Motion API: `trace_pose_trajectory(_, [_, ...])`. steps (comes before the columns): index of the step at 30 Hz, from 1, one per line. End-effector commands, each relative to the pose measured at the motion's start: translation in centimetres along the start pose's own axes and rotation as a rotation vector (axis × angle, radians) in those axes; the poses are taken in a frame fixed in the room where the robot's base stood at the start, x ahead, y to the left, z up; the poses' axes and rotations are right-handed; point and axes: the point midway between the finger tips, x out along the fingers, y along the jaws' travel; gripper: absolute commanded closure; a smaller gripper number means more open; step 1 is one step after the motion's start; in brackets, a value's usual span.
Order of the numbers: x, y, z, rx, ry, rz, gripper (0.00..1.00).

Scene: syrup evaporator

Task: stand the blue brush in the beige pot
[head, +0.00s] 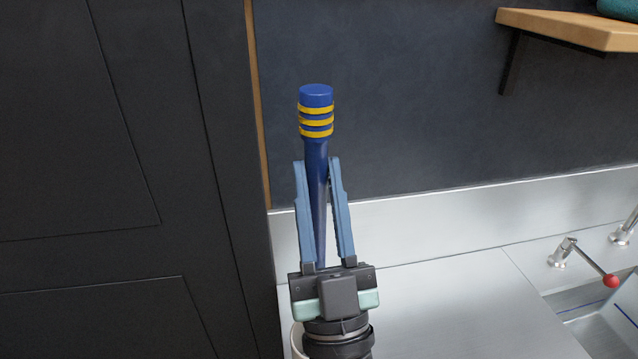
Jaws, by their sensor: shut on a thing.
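The blue brush (316,122) has a dark blue handle with yellow bands near its thick, flat end. My gripper (318,166) is shut on it, with one light-blue finger on each side of the handle. The banded end sticks out beyond the fingertips, at the top in the picture. The brush's other end is hidden behind my gripper's body. A small curved piece of a beige rim, likely the beige pot (297,341), shows at the lower left of my wrist. The rest of it is hidden, so I cannot tell whether the brush touches it.
A tall dark cabinet (110,180) stands close on the left. A pale metal counter (450,305) is clear to the right of my gripper. Farther right are a lever with a red knob (611,281) and a metal basin (610,325). A wooden shelf (570,28) hangs at upper right.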

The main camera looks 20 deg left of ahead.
Motion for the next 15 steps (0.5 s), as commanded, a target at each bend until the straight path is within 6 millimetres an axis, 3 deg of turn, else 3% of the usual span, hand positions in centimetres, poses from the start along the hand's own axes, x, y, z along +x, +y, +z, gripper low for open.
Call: trace_pose_trajectory(15, [-3.2, 0.0, 2.9, 0.001, 0.002, -0.001, 1.00])
